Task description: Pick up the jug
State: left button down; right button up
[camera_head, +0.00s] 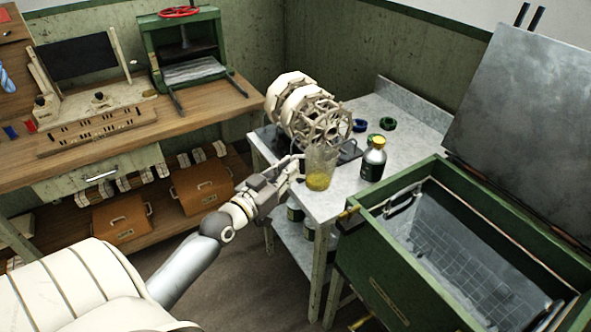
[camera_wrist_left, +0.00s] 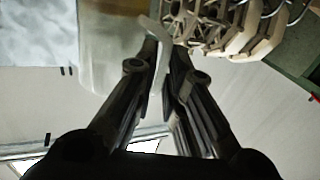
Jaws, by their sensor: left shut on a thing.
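The jug (camera_head: 319,168) is clear, with yellow liquid in its lower part, and looks upright at the near corner of the grey metal-topped table (camera_head: 345,199). I cannot tell whether its base touches the tabletop. My left gripper (camera_head: 296,168) reaches in from the left and is shut on the jug's handle side. In the left wrist view the jug's pale, see-through wall (camera_wrist_left: 106,50) is beside the fingers (camera_wrist_left: 159,75), with a pale strip, likely the handle, between them. My right gripper is not in view.
A dark bottle with a yellow cap (camera_head: 373,160) stands just right of the jug. A pale reel-like frame (camera_head: 308,106) is close behind it. A green basin (camera_head: 395,298) is at the lower right. A wooden bench (camera_head: 215,108) with a green press (camera_head: 185,50) is at the left.

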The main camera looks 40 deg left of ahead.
pick_arm(q)
jog(key=s+r, duration=0.2)
jog(key=s, duration=0.4)
jog(key=shift+s+r+b, duration=0.25)
jog(key=shift+r+b, duration=0.1)
jog(key=shift+r, duration=0.05)
jog(key=shift+r, duration=0.1)
